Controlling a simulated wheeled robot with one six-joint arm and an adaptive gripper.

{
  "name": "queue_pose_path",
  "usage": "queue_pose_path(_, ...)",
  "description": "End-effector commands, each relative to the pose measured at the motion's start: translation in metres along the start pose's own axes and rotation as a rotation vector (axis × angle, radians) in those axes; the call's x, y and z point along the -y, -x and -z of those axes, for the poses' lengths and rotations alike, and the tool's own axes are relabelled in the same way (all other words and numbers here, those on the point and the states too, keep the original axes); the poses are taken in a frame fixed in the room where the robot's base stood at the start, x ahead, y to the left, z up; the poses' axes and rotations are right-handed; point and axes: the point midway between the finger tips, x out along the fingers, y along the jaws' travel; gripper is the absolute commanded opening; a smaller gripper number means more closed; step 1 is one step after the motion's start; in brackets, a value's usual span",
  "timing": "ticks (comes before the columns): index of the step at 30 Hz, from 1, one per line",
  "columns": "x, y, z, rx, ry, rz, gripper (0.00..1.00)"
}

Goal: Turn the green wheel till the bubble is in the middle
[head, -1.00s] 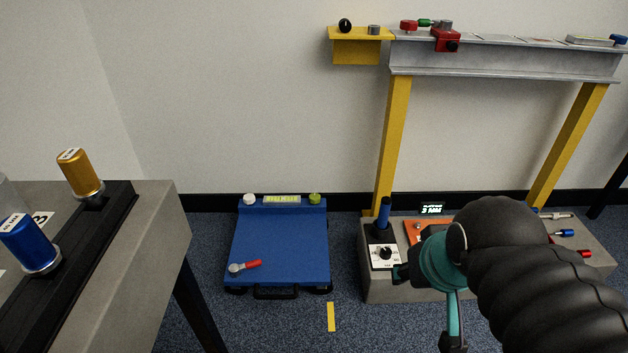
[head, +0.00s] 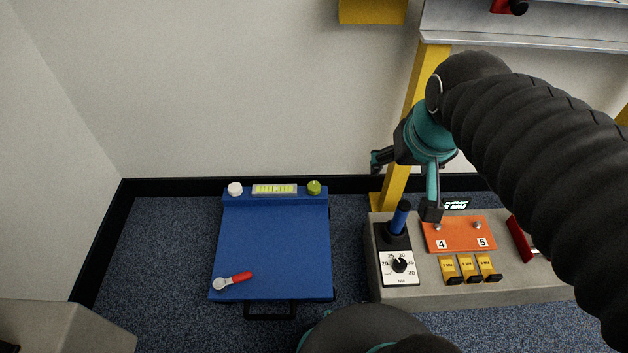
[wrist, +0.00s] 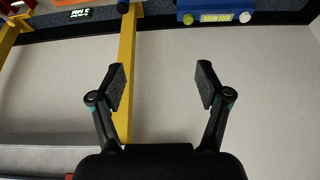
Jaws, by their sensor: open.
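The green wheel (head: 314,187) sits at the back right corner of a blue plate (head: 272,245) on the floor. A yellow-green level vial (head: 275,189) lies to its left; I cannot make out the bubble's place. My gripper (head: 404,187) is open and empty, to the right of the wheel and apart from it. The wrist view looks upside down: the green wheel (wrist: 188,18) and the vial (wrist: 215,17) show at the top, beyond my spread fingers (wrist: 160,86).
A white knob (head: 235,189) is left of the vial. A grey console (head: 430,292) with a blue stick (head: 399,217) and a yellow post (head: 423,75) stand right. Floor left of the plate is clear.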

Motion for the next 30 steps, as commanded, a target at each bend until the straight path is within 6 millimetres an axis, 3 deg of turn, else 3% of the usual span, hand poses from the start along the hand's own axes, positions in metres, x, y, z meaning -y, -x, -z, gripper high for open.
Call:
queue_pose_path(3, 0.006, -0.015, 0.029, 0.038, -0.012, 0.004, 0.76)
queue_pose_path(14, 0.029, -0.077, 0.107, 0.132, -0.050, 0.007, 0.76)
queue_pose_path(23, 0.053, -0.153, 0.156, 0.211, -0.082, 0.002, 0.76)
queue_pose_path(30, 0.075, -0.226, 0.183, 0.272, -0.106, -0.008, 0.76)
